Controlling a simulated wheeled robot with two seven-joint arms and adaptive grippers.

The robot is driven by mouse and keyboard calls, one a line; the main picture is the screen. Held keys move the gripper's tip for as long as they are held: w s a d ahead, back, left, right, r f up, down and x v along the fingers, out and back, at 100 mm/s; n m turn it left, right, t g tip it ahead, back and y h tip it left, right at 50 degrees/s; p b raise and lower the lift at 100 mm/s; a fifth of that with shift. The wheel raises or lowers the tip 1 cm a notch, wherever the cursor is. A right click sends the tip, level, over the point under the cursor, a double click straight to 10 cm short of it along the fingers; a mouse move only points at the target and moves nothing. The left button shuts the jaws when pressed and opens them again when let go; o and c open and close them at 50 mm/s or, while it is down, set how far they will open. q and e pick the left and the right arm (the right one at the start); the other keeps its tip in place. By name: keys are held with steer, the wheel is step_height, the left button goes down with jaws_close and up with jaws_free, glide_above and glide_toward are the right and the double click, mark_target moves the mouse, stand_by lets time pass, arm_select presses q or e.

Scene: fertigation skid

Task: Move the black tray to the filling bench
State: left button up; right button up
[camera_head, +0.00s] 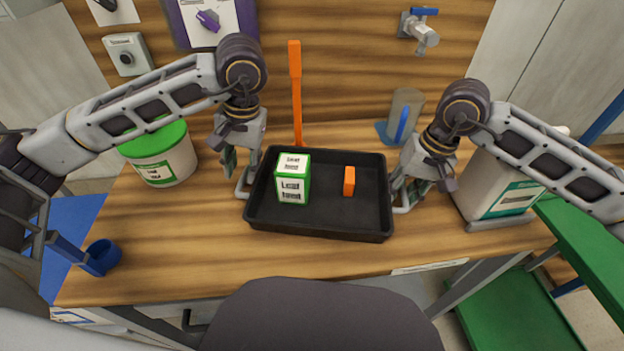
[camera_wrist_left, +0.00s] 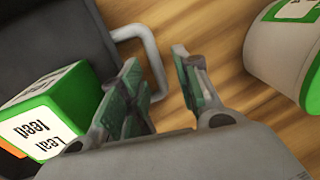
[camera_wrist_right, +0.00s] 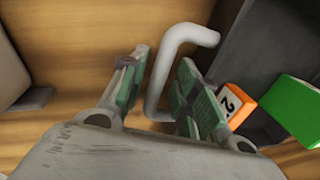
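The black tray (camera_head: 320,222) stands on the wooden worktop, with a pale looped handle at each end. It holds a green and white "Leaf feed" box (camera_head: 292,186) and a small orange block (camera_head: 349,181). My left gripper (camera_head: 238,172) is open at the tray's left handle (camera_head: 241,186); the left wrist view shows this handle (camera_wrist_left: 150,45) between the parted fingers. My right gripper (camera_head: 408,188) is open at the right handle (camera_head: 407,208); the right wrist view shows this handle (camera_wrist_right: 160,75) between the fingers. I cannot tell which surface is the filling bench.
A white tub with green lid (camera_head: 164,160) stands left of the tray, a pale container (camera_head: 492,190) right. A grey cylinder (camera_head: 405,108) and an orange upright (camera_head: 296,95) are behind. A blue cup (camera_head: 103,256) is front left. A green surface (camera_head: 585,245) lies at the right.

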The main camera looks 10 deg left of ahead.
arm_select(q)
steer(key=shift+s+d+r, duration=0.1)
steer(key=shift+d+r, duration=0.1)
steer(key=shift+r, duration=0.75)
steer(key=shift+s+d+r, duration=0.1)
steer(key=shift+d+r, duration=0.1)
steer(key=shift+r, duration=0.75)
arm_select(e)
steer(key=shift+r, duration=0.15)
step_height(320, 180, up, 12)
steer(key=d, duration=0.2)
steer(key=shift+d+f, duration=0.15)
steer(key=shift+f, duration=0.1)
